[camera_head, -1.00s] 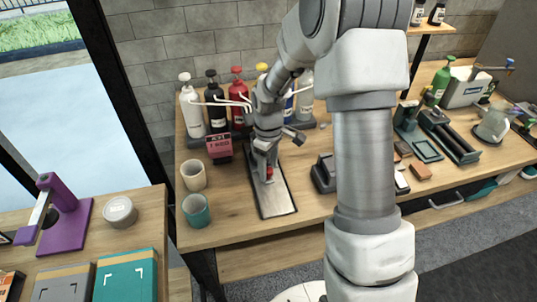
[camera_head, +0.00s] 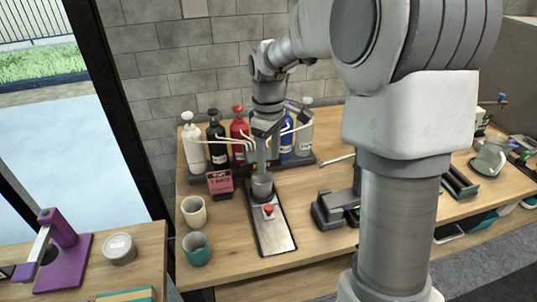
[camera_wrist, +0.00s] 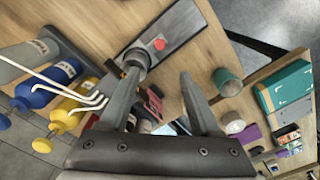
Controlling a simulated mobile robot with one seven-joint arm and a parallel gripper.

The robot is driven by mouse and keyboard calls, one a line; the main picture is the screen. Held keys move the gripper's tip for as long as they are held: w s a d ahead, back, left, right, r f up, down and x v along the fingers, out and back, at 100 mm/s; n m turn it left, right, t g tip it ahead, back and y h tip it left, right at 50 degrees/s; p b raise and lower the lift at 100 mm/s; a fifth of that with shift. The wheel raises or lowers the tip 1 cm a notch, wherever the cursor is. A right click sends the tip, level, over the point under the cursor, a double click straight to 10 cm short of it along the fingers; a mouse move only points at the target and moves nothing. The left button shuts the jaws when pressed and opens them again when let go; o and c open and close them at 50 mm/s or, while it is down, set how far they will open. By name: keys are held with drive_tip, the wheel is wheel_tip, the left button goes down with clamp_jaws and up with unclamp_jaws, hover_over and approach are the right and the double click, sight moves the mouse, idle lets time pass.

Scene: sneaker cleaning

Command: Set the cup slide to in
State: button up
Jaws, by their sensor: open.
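The cup slide is a long pale metal plate (camera_head: 272,236) on the table, with a grey cup (camera_head: 262,187) near its back end and a red knob (camera_head: 268,210) just in front of the cup. In the wrist view, the cup (camera_wrist: 136,58), red knob (camera_wrist: 160,44) and plate (camera_wrist: 180,28) show at top centre. My gripper (camera_head: 262,166) is by the back end of the slide, in front of the cup's far side as seen from the head. In the wrist view my gripper (camera_wrist: 160,76) is open, one fingertip overlapping the cup. Contact cannot be told.
Several pump bottles, including a red one (camera_head: 239,135), stand behind the slide. A pink sign (camera_head: 219,183) is at its left. A beige cup (camera_head: 194,211) and a teal cup (camera_head: 196,248) stand at the front left. A dark device (camera_head: 328,210) stands to the right.

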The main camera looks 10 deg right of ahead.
sight(269, 207)
idle(0.3)
drive_tip(key=s+d+f+m+t+y+p, duration=0.2)
drive_tip(key=m+p, duration=0.5)
drive_tip(key=m, duration=1.1)
drive_tip(key=s+d+m+t+y+p, duration=0.1)
drive_tip(key=s+d+m+p, duration=0.4)
drive_tip(key=m, duration=1.3)
drive_tip(key=b+x, duration=0.1)
drive_tip(key=x, duration=0.5)
drive_tip(key=w+a+b+x, duration=0.1)
drive_tip(key=x, duration=0.4)
drive_tip(key=w+a+r+b+x, duration=0.1)
drive_tip(key=x, duration=0.5)
drive_tip(key=shift+a+f+b, duration=0.1)
drive_tip(key=shift+f+b, duration=0.2)
drive_tip(key=shift+b, duration=0.05)
drive_tip(key=shift+w, duration=0.1)
